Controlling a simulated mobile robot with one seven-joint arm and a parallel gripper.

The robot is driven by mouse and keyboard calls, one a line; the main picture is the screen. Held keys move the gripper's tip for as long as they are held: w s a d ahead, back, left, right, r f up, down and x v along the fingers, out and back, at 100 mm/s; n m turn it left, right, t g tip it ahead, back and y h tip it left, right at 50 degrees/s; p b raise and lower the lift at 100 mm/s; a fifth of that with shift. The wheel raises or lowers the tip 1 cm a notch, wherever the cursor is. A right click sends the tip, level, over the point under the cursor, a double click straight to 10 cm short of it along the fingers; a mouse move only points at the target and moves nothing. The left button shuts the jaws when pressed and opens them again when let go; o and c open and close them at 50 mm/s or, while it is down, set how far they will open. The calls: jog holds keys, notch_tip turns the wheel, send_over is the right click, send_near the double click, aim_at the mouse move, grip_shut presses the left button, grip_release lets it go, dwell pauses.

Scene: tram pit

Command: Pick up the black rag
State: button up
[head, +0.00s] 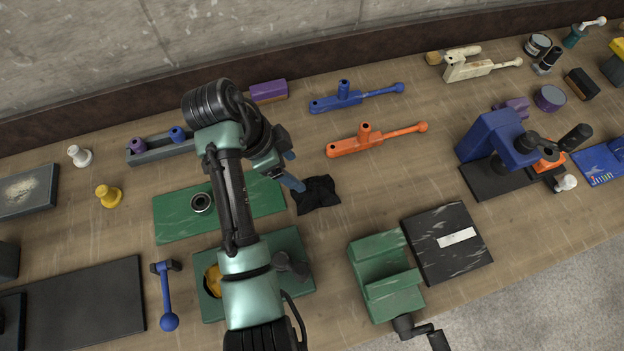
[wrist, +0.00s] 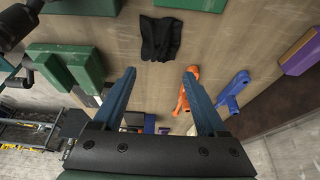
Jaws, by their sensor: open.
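The black rag (head: 316,194) lies crumpled on the wooden bench, just right of the green mat, in the head view. It also shows whole at the top middle of the wrist view (wrist: 161,38). My gripper (head: 298,171) is above the bench close to the rag's upper left side in the head view. In the wrist view my gripper's two blue fingers (wrist: 160,73) are wide apart with nothing between them. The rag appears beyond the fingertips, apart from them.
A green mat (head: 172,216) with a ring lies left of the rag. An orange handled tool (head: 345,147) and a blue one (head: 325,104) lie behind and right. Bench right of the rag is clear.

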aim_at(314, 186)
jog(key=x, duration=0.4)
jog(key=shift+d+f, duration=0.1)
jog(key=shift+f, duration=0.2)
jog(key=shift+p+x, duration=0.95)
jog(key=shift+x, duration=2)
grip_shut()
